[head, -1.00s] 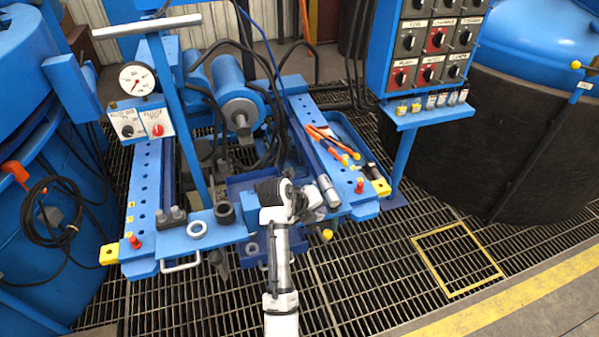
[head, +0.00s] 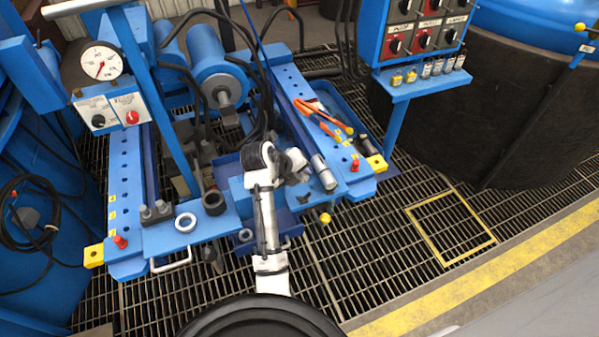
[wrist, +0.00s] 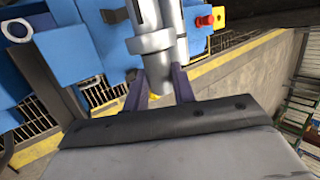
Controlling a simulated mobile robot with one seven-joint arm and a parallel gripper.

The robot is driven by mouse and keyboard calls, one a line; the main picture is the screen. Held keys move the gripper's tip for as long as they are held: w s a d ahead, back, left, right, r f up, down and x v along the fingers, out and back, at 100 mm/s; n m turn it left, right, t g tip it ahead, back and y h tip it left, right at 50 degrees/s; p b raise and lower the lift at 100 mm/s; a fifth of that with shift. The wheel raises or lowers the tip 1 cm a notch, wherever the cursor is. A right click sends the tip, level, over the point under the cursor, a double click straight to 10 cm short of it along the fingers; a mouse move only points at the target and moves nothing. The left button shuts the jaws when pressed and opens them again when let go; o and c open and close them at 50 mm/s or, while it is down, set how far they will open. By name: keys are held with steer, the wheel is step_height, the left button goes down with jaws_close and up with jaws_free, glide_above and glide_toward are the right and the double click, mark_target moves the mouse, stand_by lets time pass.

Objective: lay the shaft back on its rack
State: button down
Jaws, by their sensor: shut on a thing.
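The shaft (head: 323,172) is a grey metal cylinder with a wider collar. In the head view it stands tilted over the front right part of the blue bench. The wrist view shows the shaft (wrist: 158,42) between the two purple fingers of my gripper (wrist: 160,86), which is shut on it. In the head view my gripper (head: 305,175) is small and partly hidden by my wrist. I cannot tell whether the shaft touches the bench, nor which part of the bench is its rack.
Orange-handled pliers (head: 330,122) lie on the right beam. A white ring (head: 185,222), a dark bushing (head: 214,202) and a red knob (head: 119,241) are at the front left. A control panel (head: 420,35) stands at the back right. Open grating lies right of the bench.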

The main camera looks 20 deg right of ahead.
steer(key=shift+w+f+b, duration=0.1)
steer(key=shift+f+b, duration=2.05)
steer(key=shift+f, duration=1)
steer(key=shift+f+b, duration=0.3)
steer(key=shift+b, duration=0.15)
steer(key=shift+s+a+f, duration=0.1)
steer(key=shift+s+f, duration=0.15)
steer(key=shift+f, duration=0.15)
steer(key=c, duration=1.1)
jaws_free()
steer(key=shift+f, duration=0.15)
steer(key=shift+a+r+b, duration=0.25)
steer(key=shift+a+b, duration=0.05)
steer(key=shift+c, duration=0.3)
steer(key=shift+o, duration=0.4)
steer(key=v, duration=1.2)
steer(key=shift+r+p, duration=0.3)
steer(key=shift+r, duration=0.3)
steer(key=shift+s+r, duration=0.15)
steer(key=shift+r, duration=0.3)
